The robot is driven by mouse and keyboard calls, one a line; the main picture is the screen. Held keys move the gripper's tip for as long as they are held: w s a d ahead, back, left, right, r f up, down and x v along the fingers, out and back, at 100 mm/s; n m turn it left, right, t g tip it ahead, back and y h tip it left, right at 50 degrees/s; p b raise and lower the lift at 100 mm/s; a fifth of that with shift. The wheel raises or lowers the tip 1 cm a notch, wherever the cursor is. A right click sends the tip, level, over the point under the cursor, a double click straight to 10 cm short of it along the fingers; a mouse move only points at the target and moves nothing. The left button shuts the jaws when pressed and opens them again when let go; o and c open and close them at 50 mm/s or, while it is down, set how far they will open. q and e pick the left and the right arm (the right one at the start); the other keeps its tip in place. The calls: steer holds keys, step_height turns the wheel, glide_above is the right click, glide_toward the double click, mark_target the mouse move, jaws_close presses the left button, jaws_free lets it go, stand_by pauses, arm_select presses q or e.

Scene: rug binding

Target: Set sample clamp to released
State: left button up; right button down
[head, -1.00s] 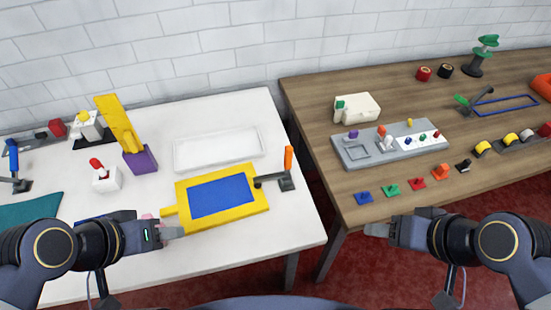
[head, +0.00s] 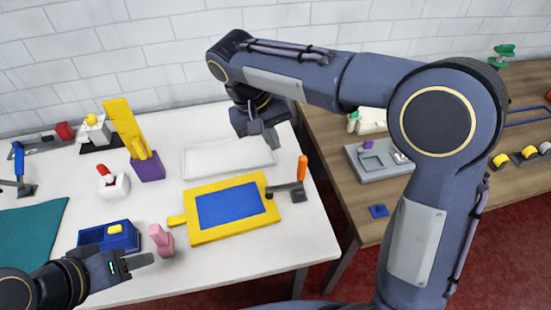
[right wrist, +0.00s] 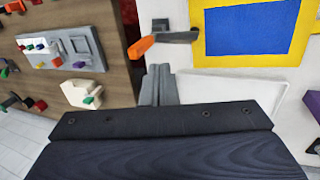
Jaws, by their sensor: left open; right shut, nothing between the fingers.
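A dark grey clamp (head: 290,190) with an upright orange handle (head: 303,168) stands on the white table at the right edge of a yellow frame. Its arm reaches left, with the tip over the frame's edge. The yellow frame (head: 184,203) surrounds a blue panel (head: 230,205). My right gripper (head: 268,138) is shut and empty above the table, behind the clamp and apart from it. In the right wrist view the clamp (right wrist: 174,37) and its orange handle (right wrist: 141,47) lie beyond the shut fingers (right wrist: 158,85). My left gripper (head: 142,262) is open near the front edge.
A white tray (head: 228,158) lies behind the frame. A purple block with a yellow lever (head: 124,125), a pink piece (head: 161,240) and a blue tray (head: 91,238) stand to the left. A wooden table (head: 340,192) stands right, across a gap; my right arm hides much of it.

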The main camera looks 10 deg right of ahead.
steer(key=a, duration=0.2)
steer(key=w+a, duration=0.1)
steer(key=shift+w+f+h, duration=0.1)
steer(key=shift+f+h, duration=0.2)
steer(key=shift+h, duration=0.1)
steer(key=shift+f, duration=0.1)
steer(key=p, duration=0.1)
glide_toward(298, 171)
step_height(298, 171, down, 5)
steer(key=shift+d+p, duration=0.3)
steer(key=shift+d, duration=0.35)
steer(key=shift+d+y, duration=0.3)
steer(key=shift+d, duration=0.05)
